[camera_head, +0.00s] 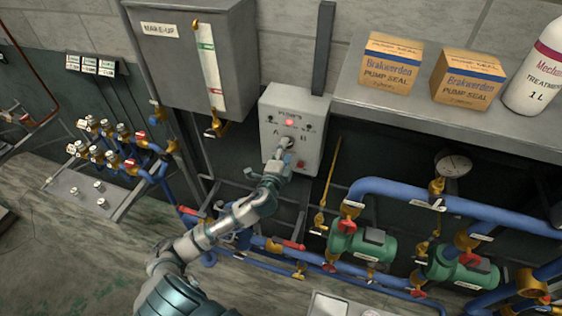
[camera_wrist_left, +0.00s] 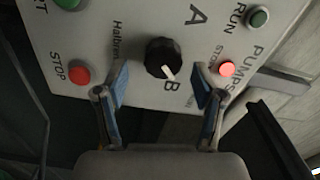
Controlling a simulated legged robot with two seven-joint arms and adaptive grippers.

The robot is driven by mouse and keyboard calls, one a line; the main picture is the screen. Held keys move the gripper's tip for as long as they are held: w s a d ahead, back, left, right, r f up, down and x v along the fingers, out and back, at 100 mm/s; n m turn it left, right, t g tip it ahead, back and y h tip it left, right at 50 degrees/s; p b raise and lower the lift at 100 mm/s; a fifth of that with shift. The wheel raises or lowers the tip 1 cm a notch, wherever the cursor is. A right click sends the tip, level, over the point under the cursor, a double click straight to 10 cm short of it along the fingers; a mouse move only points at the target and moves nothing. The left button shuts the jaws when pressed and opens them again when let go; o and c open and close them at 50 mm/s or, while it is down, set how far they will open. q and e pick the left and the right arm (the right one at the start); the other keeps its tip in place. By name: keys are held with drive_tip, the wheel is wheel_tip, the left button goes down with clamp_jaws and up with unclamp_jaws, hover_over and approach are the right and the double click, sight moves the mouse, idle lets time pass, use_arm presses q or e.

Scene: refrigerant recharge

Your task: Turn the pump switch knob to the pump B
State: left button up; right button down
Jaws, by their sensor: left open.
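The grey pump control box (camera_head: 312,108) is on the wall near the middle of the head view. Its black switch knob (camera_wrist_left: 160,55) shows in the left wrist view, with A and B lettered on either side. The knob's white pointer mark faces the B. My left gripper (camera_head: 284,154) is in front of the box. It is open, its two blue-padded fingers apart on either side of the knob and a little short of it, with no clear contact. In the head view the gripper largely hides the knob. My right gripper is not in view.
A shelf with pump seal boxes (camera_head: 391,63) is to the right. Blue pipes (camera_head: 390,188) and green pumps (camera_head: 362,243) stand below.

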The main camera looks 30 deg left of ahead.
use_arm(q)
drive_tip(key=v, duration=1)
drive_tip(key=shift+s, duration=0.3)
drive_tip(key=shift+d+f, duration=0.1)
drive_tip(key=shift+f, duration=0.05)
